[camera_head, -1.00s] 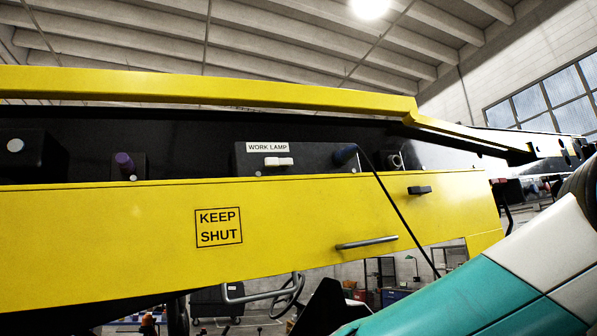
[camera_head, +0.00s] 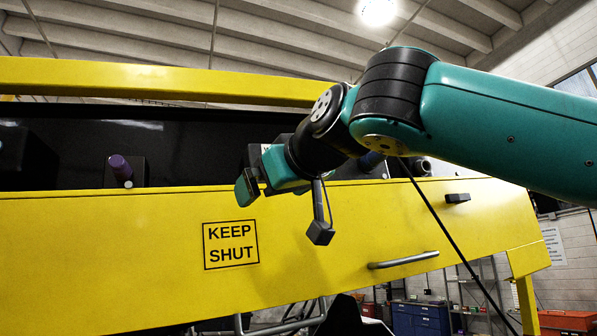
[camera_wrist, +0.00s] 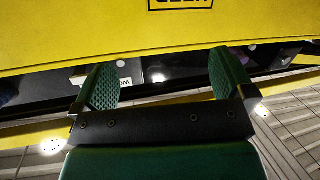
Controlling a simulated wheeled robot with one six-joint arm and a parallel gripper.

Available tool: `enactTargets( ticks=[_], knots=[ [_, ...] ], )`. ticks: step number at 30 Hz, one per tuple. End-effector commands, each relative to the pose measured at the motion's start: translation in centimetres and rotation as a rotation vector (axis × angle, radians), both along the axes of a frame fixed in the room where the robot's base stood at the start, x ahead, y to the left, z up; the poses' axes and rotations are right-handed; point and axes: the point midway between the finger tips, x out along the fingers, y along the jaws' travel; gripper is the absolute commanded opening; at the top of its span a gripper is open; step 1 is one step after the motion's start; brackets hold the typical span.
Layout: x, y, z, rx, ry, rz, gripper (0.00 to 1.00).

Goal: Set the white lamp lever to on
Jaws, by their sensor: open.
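Only a sliver of the work lamp label (camera_head: 266,148) shows behind the wrist. My gripper (camera_head: 259,184) is in front of the yellow panel's top edge, close to the lamp box. In the wrist view my gripper (camera_wrist: 164,66) is open, with nothing seen between its green pads. There the scene is upside down, and the label (camera_wrist: 124,82) is partly hidden behind the left finger.
A yellow panel (camera_head: 130,240) marked KEEP SHUT runs below, with a grey handle (camera_head: 403,259) and a black latch (camera_head: 457,198). A purple knob (camera_head: 121,168) stands at left. A blue knob (camera_head: 370,160) is partly behind my arm, near a hanging black cable (camera_head: 440,225).

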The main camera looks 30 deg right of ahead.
Motion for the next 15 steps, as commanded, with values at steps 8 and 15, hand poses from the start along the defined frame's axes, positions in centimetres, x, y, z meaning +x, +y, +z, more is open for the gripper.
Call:
enactTargets(
  ticks=[8, 15],
  knots=[
    [-4.7, -6.9, 9.4, 0.144, -0.183, -0.197, 1.00],
    [-4.9, -8.3, 10.4, 0.166, -0.202, -0.235, 1.00]
  ],
)
